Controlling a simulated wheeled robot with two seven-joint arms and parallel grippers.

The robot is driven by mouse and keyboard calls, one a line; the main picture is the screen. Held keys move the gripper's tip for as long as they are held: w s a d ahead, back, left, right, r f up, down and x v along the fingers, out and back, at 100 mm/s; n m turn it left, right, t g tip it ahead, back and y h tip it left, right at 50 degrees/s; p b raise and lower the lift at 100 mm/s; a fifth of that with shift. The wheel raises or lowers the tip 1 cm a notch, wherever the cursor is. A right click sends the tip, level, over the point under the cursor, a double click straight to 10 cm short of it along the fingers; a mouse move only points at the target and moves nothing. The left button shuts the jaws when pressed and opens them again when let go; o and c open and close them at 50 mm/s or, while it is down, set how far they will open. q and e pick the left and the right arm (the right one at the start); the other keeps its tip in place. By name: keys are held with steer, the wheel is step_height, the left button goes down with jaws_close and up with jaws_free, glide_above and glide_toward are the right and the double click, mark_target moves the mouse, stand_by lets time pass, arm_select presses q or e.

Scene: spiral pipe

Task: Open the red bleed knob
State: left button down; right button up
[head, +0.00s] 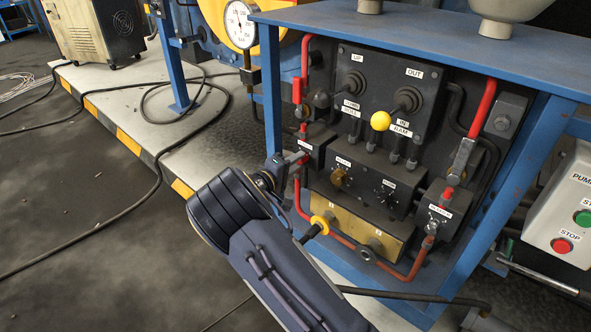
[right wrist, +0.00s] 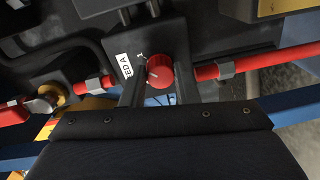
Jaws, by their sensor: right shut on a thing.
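The red bleed knob (right wrist: 159,70) is a small round red knob with a white pointer line, on a dark block (right wrist: 125,45) whose partly hidden label ends in "ED A". My right gripper (right wrist: 160,88) is shut on this knob, with one finger on each side of it in the right wrist view. In the head view my right gripper (head: 294,161) reaches the dark block at the left side of the panel, and the knob is mostly hidden by the fingers. My left gripper is in neither view.
Red pipes (head: 300,195) run beside and below the block. A yellow ball handle (head: 380,120) sticks out from the upper valve panel (head: 385,75). A blue frame (head: 285,95) surrounds the panel. A start-stop box (head: 565,215) stands right.

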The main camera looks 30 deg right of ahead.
steer(key=shift+m, duration=0.4)
steer(key=shift+f, duration=0.1)
steer(key=o, duration=1)
steer(key=shift+c, duration=0.2)
steer(key=p+v, duration=0.2)
steer(key=v, duration=0.5)
steer(key=shift+s+a, duration=0.2)
steer(key=shift+a, duration=0.15)
